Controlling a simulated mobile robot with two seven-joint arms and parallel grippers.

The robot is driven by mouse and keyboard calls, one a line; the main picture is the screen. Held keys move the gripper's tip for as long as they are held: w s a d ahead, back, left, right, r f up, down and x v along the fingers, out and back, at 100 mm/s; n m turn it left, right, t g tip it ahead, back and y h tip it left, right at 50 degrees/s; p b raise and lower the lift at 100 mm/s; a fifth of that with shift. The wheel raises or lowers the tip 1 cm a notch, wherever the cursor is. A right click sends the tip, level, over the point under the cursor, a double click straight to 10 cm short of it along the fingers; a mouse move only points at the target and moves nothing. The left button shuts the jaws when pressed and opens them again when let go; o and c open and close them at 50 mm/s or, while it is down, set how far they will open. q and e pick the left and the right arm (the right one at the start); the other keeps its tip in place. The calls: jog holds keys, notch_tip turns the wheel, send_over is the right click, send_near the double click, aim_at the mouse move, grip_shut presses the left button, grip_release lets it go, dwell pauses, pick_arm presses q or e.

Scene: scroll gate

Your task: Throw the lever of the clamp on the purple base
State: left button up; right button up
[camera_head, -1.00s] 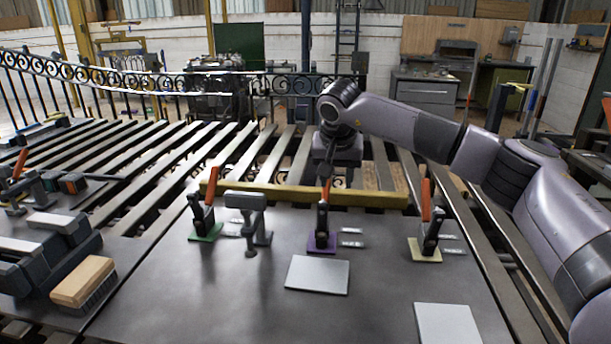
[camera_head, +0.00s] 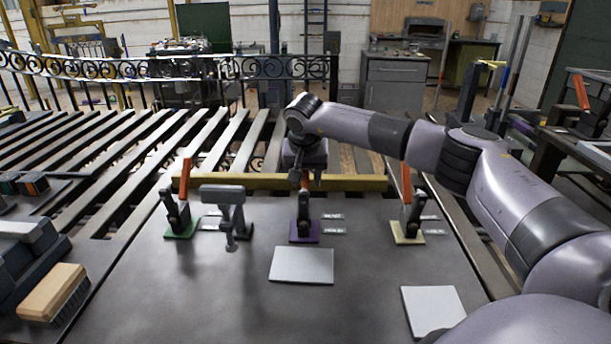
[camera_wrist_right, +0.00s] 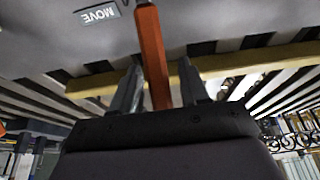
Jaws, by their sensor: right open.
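The clamp on the purple base (camera_head: 304,231) stands upright on the dark table, in the middle of a row of three clamps. Its body is black. Its orange lever (camera_wrist_right: 152,50) shows in the right wrist view, running between the two fingers. My right gripper (camera_wrist_right: 161,66) is open, with one finger on each side of the lever and gaps visible. In the head view my right gripper (camera_head: 304,180) is at the top of this clamp and hides most of the lever. My left gripper is not in view.
Clamps on a green base (camera_head: 180,229) and a yellow base (camera_head: 407,234) stand to either side. A grey post-like fixture (camera_head: 226,210) is beside the green one. A yellow bar (camera_head: 250,182) runs behind. Grey plates (camera_head: 302,265) and a brush (camera_head: 50,293) lie in front.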

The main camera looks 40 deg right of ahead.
aim_at(305, 175)
grip_shut()
jog(key=shift+r, duration=0.1)
jog(key=shift+s+a+r+t+h+b, duration=0.4)
jog(key=shift+s+r+t+h+b, duration=0.1)
jog(key=shift+t+h, duration=0.35)
jog(key=s+a+r+t+h+b, duration=0.1)
jog(key=t+h+b, duration=0.1)
jog(key=b, duration=0.1)
jog(key=shift+s+a+r+t, duration=0.1)
jog(key=shift+s+a+t, duration=0.05)
jog(key=shift+s+t, duration=0.1)
jog(key=shift+s+a+r+t+h+b, duration=0.4)
jog(key=shift+t+b, duration=0.2)
jog(key=shift+b, duration=0.4)
jog(key=shift+r, duration=0.1)
